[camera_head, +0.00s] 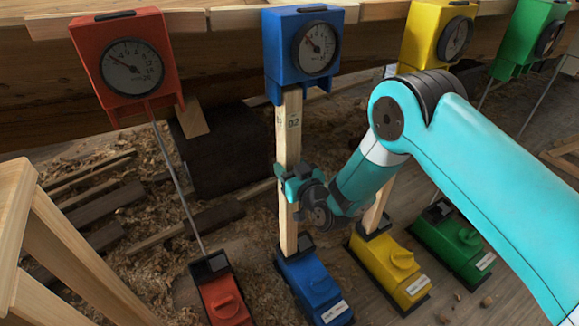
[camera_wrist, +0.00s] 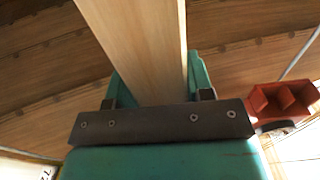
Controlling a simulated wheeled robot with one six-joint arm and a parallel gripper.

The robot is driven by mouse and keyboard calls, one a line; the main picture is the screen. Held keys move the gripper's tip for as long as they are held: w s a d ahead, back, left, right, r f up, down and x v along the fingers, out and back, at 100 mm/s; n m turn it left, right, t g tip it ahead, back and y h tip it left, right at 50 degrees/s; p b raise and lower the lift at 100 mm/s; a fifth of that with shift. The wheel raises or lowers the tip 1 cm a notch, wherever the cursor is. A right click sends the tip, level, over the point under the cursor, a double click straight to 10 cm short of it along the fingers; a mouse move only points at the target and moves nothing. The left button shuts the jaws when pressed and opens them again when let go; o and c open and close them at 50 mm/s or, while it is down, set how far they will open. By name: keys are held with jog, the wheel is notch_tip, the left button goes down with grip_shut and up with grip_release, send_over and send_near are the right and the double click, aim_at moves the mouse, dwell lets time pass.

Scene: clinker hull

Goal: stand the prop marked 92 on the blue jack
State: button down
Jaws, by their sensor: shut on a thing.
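The prop marked 92 (camera_head: 291,140) is a pale wooden post, close to upright. Its top end meets the underside of the blue gauge box (camera_head: 297,55). Its lower end is at the socket of the blue jack (camera_head: 312,285) on the floor; whether it is fully seated I cannot tell. My gripper (camera_head: 290,188) is shut on the prop below its middle. In the wrist view the prop (camera_wrist: 142,45) rises between the jaws (camera_wrist: 160,95).
A red jack (camera_head: 222,295) with a thin rod up to a red gauge (camera_head: 128,65) stands to the left. A yellow jack (camera_head: 392,270) holding another post and a green jack (camera_head: 455,242) stand to the right. Pale timber (camera_head: 60,250) is at the left front.

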dwell(0.4)
jog(key=shift+c, duration=2.2)
grip_release()
jog(key=shift+f, duration=0.2)
jog(key=b+v, duration=1.7)
jog(key=b, duration=0.9)
jog(key=shift+r, duration=0.2)
jog(key=shift+s+d, duration=0.15)
jog(key=shift+s, duration=0.05)
